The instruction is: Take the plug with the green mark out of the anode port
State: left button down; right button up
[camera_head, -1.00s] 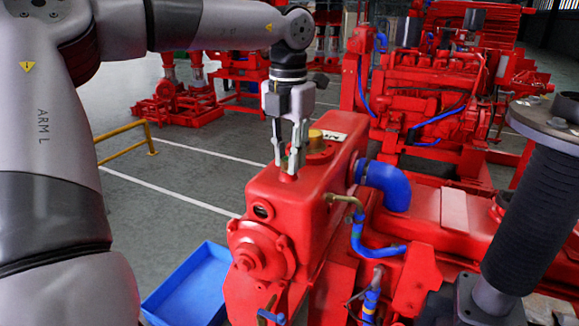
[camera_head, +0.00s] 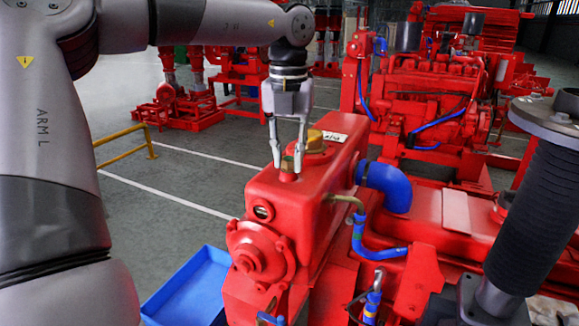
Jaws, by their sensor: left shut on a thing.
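My left gripper (camera_head: 287,160) reaches down from above onto the top of the red tank (camera_head: 290,205). Its two fingers are shut on the plug (camera_head: 287,165), a small piece with a bit of green showing between the fingertips. The plug is at the port in the tank's top, low against the surface. The fingers hide most of it, so I cannot tell whether it is seated or slightly raised. My right gripper is not in view.
A blue tray (camera_head: 190,290) is at lower left of the tank. A blue hose (camera_head: 388,187) bends off its right side. A dark ribbed column (camera_head: 533,210) stands at right.

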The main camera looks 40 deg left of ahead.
aim_at(288, 158)
pick_arm(q)
jog(key=shift+r+p, duration=0.75)
jog(key=shift+r, duration=0.15)
dwell(0.7)
jog(key=shift+r+p, duration=1.9)
jog(key=shift+r, duration=0.5)
